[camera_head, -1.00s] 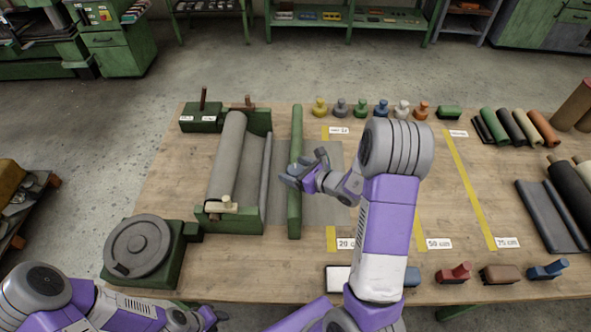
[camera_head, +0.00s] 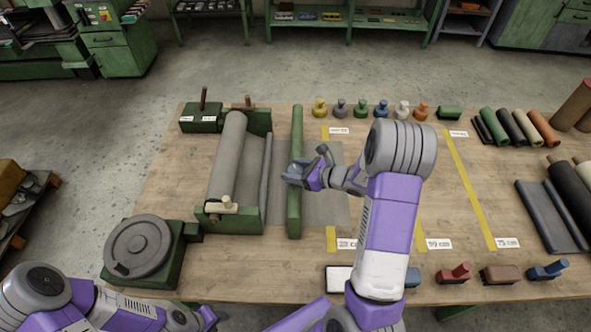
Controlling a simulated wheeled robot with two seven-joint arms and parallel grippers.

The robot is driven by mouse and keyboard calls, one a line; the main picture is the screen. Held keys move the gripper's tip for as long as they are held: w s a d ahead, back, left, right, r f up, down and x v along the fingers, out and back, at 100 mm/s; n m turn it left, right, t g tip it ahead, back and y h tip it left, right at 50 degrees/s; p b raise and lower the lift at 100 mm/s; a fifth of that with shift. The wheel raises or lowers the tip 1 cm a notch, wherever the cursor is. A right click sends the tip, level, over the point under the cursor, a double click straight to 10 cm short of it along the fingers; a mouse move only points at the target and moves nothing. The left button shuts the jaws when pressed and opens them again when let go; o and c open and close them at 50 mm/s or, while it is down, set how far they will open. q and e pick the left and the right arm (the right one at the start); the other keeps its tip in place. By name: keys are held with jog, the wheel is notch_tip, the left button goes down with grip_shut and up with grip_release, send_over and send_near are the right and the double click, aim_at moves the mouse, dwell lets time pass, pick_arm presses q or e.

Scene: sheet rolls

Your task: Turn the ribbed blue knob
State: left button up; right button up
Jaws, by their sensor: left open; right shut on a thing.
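My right gripper (camera_head: 290,174) is at the long green bar (camera_head: 296,205), over its middle. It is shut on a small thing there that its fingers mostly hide. A bluish patch shows at the fingertips, but I cannot make out ribs or be sure it is the blue knob. A blue knob-shaped piece (camera_head: 381,109) stands upright in the back row, apart from both grippers. My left gripper (camera_head: 207,318) is low at the front edge of the table, open and empty.
A grey roll (camera_head: 226,157) lies in a green frame, left of the bar. A grey sheet (camera_head: 325,205) lies flat under the bar. A round grey dial (camera_head: 138,246) sits on a green box at front left. Coloured pieces line the back and front; rolls lie right.

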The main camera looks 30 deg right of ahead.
jog(key=n+g+y, duration=0.3)
jog(key=n+y, duration=0.1)
jog(key=shift+d+n+g, duration=0.1)
jog(key=shift+n+g, duration=0.2)
jog(key=n+g+y, duration=0.2)
jog(key=n+g, duration=0.1)
jog(key=shift+f+n+g, duration=0.1)
jog(key=shift+n+g, duration=0.3)
jog(key=n+g+y, duration=0.1)
jog(key=n+g, duration=0.2)
jog(key=g, duration=0.1)
jog(key=shift+n+g+b, duration=0.4)
jog(key=shift+n+g, duration=1.5)
jog(key=shift+g, duration=0.1)
jog(key=o, duration=1)
jog(key=shift+r, duration=0.2)
